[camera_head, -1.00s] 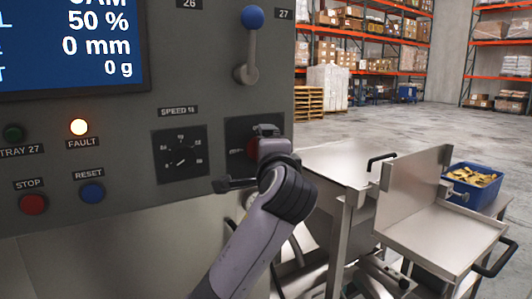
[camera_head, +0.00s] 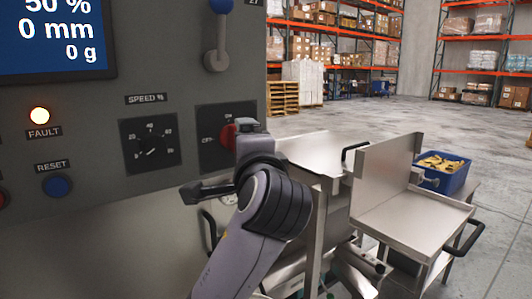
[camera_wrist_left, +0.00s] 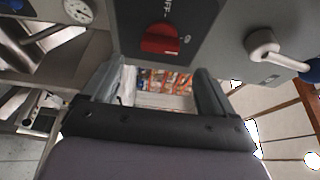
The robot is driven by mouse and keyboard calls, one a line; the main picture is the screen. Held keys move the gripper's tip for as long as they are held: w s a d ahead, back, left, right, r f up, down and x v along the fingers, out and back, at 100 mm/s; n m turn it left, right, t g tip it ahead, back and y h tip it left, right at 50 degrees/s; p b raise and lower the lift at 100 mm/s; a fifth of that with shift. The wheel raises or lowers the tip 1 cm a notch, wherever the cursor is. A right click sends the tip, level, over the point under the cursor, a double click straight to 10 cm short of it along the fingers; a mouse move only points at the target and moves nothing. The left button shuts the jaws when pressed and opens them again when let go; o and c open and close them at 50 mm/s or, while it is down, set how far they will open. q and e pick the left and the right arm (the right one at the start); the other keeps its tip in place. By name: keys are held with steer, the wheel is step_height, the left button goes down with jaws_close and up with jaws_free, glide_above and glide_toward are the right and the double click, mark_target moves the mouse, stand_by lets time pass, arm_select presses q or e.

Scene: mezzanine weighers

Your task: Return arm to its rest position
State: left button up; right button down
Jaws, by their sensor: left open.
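My left gripper (camera_head: 222,160) is in front of the grey control panel (camera_head: 90,120), just below and right of a red rotary switch (camera_head: 228,135). Its fingers are apart with nothing between them. In the left wrist view the two fingers of the gripper (camera_wrist_left: 157,88) are spread, and the red switch (camera_wrist_left: 161,39) is beyond them, apart from both. In the head view the gripper covers part of the switch's right side. My right gripper is in neither view.
A speed dial (camera_head: 150,145), a lit fault lamp (camera_head: 40,115), a blue reset button (camera_head: 57,186) and a blue-knobbed lever (camera_head: 217,45) are on the panel. A steel tray (camera_head: 415,218) and a blue bin (camera_head: 443,176) stand right of my arm. Open floor lies behind.

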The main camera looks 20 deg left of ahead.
arm_select(q)
steer(key=d+f+g+h, duration=0.15)
steer(key=f+h, duration=0.25)
steer(key=f, duration=1.1)
steer(key=d+f+t+h, duration=0.15)
steer(key=f+h, duration=0.25)
steer(key=f, duration=1.1)
steer(key=s+f+n+g+h, duration=0.4)
steer(key=s+f+n, duration=0.4)
steer(key=s+f, duration=1.3)
steer(key=shift+s+d+f+n+h, duration=0.2)
steer(key=shift+s+f+n+h, duration=0.1)
steer(key=shift+s+h, duration=0.15)
